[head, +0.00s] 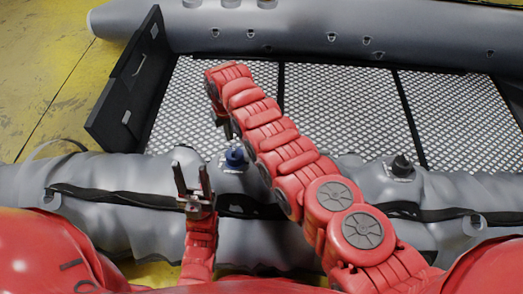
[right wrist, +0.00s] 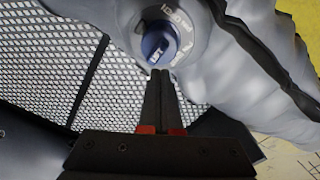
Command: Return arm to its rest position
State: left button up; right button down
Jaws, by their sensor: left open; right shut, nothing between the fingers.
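My right arm reaches across the boat from the lower right in the head view, and its gripper (head: 227,130) hangs down, partly hidden, just above and left of a blue valve (head: 235,157). In the right wrist view my right gripper (right wrist: 161,74) has its fingers together with nothing between them. The tips appear right below the blue valve cap (right wrist: 158,46); I cannot tell whether they touch it. My left gripper (head: 190,178) points up in front of the grey tube, open and empty, to the left of the blue valve.
The grey inflatable tube (head: 110,172) with a black strap runs across the front. A black valve (head: 401,165) sits on it at the right. Behind it lies a metal tread-plate floor (head: 335,95), with a black board (head: 127,85) standing at the left. The far tube closes the back.

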jog(key=shift+d, duration=0.35)
jog(key=shift+d, duration=0.1)
